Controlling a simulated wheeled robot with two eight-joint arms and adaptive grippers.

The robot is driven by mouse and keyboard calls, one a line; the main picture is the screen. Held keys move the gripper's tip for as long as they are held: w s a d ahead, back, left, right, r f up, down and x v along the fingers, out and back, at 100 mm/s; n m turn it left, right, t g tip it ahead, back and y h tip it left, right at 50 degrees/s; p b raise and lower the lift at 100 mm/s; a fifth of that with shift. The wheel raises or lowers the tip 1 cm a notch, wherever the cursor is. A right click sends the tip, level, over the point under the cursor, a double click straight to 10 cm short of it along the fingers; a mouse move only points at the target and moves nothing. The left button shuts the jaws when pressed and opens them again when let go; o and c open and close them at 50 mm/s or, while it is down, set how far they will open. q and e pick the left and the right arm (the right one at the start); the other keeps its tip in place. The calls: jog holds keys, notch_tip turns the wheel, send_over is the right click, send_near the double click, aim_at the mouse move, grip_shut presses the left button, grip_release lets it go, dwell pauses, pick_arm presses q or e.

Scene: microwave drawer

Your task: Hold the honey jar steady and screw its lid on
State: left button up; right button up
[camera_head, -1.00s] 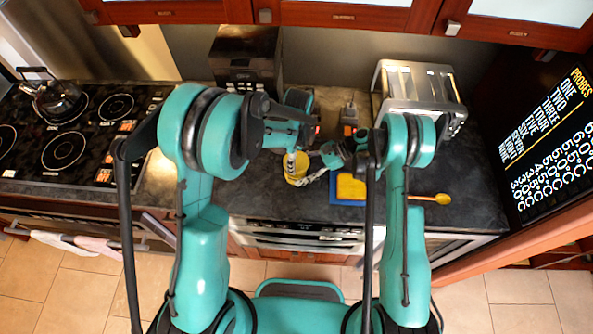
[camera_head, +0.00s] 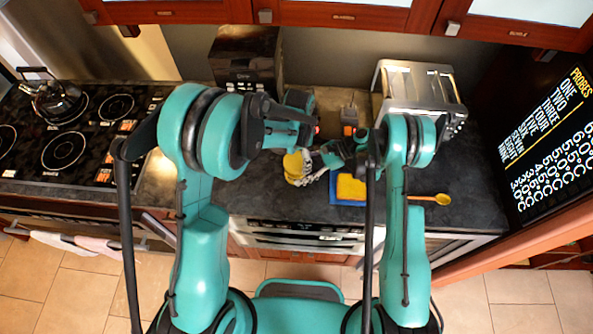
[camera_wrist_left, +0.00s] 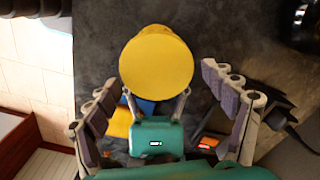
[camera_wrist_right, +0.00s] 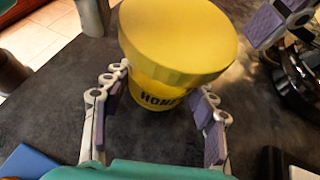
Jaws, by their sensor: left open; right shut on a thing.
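The honey jar (camera_head: 292,166) stands on the dark counter in the head view. In the right wrist view the yellow jar (camera_wrist_right: 152,92) shows its HONEY label under a wide yellow lid (camera_wrist_right: 178,40). The lid sits on top of the jar; how tightly cannot be told. My right gripper (camera_wrist_right: 160,80) is shut on the jar body below the lid, with a finger on each side. My left gripper (camera_wrist_left: 160,72) is open above the jar. Its fingers are spread wide on both sides of the lid (camera_wrist_left: 157,62), apart from it. Its fingers are hard to make out in the head view.
A yellow sponge (camera_head: 351,186) on a blue board (camera_head: 347,203) lies right of the jar, with a wooden spoon (camera_head: 428,198) farther right. A toaster (camera_head: 418,88) and a dark appliance (camera_head: 246,62) stand at the back. A kettle (camera_head: 55,100) is on the stove at left.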

pick_arm(q)
jog(key=n, duration=0.4)
jog(key=shift+n, duration=0.3)
jog(key=n, duration=0.4)
jog(key=c, duration=1.2)
jog(key=m, duration=0.3)
jog(key=shift+s+d+m, duration=0.15)
jog(key=shift+m, duration=0.25)
jog(key=m, duration=0.4)
jog(key=shift+m, duration=0.3)
jog(key=m, duration=0.5)
jog(key=shift+w+a, duration=0.2)
jog(key=shift+w, duration=0.05)
jog(key=m, duration=0.4)
jog(key=shift+a+m, duration=0.1)
jog(key=shift+m, duration=0.2)
